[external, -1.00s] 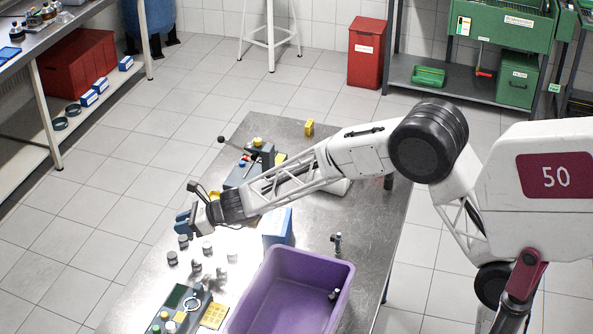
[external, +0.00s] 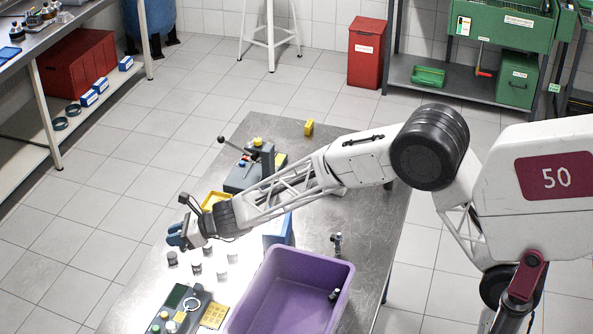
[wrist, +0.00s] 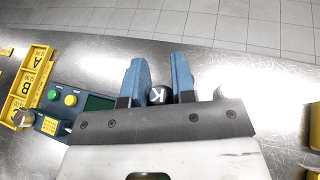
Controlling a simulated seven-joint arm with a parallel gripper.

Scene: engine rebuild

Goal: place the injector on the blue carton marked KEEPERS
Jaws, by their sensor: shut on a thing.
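My gripper (external: 176,236) is low over the left side of the metal table. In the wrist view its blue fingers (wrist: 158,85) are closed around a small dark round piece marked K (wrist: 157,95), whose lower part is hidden. I cannot confirm from its look that this is the injector. A blue carton (external: 277,231) stands on the table behind the purple bin, partly covered by my forearm; its lettering cannot be read. A small dark-and-silver fitting (external: 336,243) stands right of the carton, and a similar one (external: 334,294) is in the bin.
The purple bin (external: 345,275) fills the table's near middle. Several small grey cylinders (external: 196,268) stand near my gripper. A control box with buttons (external: 180,305) is in front, and a lever device (external: 250,170) is behind. The table's right side is mostly clear.

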